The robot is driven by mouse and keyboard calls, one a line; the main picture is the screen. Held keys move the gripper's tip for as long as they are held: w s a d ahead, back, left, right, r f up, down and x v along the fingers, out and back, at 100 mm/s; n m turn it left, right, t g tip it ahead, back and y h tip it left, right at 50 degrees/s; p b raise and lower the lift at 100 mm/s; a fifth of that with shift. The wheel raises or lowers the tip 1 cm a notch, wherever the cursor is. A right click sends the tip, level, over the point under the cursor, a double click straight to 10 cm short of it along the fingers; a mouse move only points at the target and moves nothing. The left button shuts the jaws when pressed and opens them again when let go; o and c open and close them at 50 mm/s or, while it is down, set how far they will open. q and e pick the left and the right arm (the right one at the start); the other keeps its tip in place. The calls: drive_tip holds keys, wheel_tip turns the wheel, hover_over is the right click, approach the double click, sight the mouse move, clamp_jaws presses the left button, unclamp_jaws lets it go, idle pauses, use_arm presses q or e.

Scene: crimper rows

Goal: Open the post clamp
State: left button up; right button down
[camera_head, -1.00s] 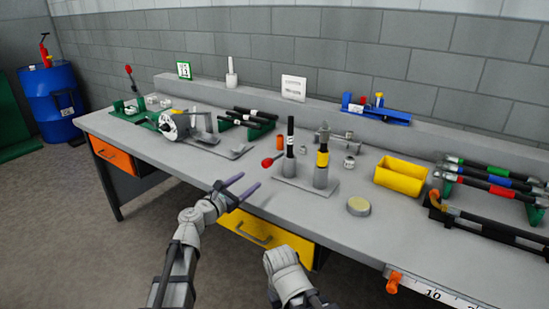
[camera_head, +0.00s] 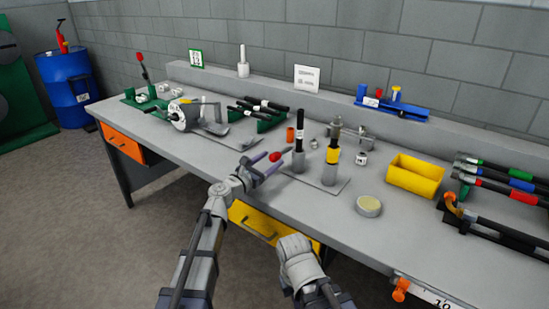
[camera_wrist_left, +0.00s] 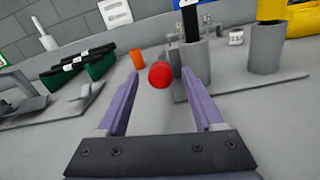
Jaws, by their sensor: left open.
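The post clamp stands on a grey plate (camera_head: 309,177) on the bench. It has a post with a black upper part (camera_head: 299,128) and a post with a yellow band (camera_head: 333,155). A red ball knob (camera_head: 274,156) sticks out to the left of the black post; it also shows in the left wrist view (camera_wrist_left: 160,74). My left gripper (camera_head: 266,164) is open at the knob. In the left wrist view its purple fingers lie either side of the knob, which shows near the fingertips; contact cannot be told. My right arm shows at the bottom, without visible fingers.
A yellow bin (camera_head: 415,177), a round tin (camera_head: 368,206) and a rack of coloured-band tools (camera_head: 505,180) stand to the right. An orange cylinder (camera_head: 290,135) stands behind the knob. Green holders with black bars (camera_head: 262,112) lie to the left. Bare bench lies in front.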

sight(282, 153)
use_arm(q)
drive_tip(key=x, duration=0.3)
drive_tip(key=shift+s, duration=0.1)
drive_tip(key=shift+c, duration=0.4)
clamp_jaws()
drive_tip(key=shift+a, duration=0.1)
idle(0.8)
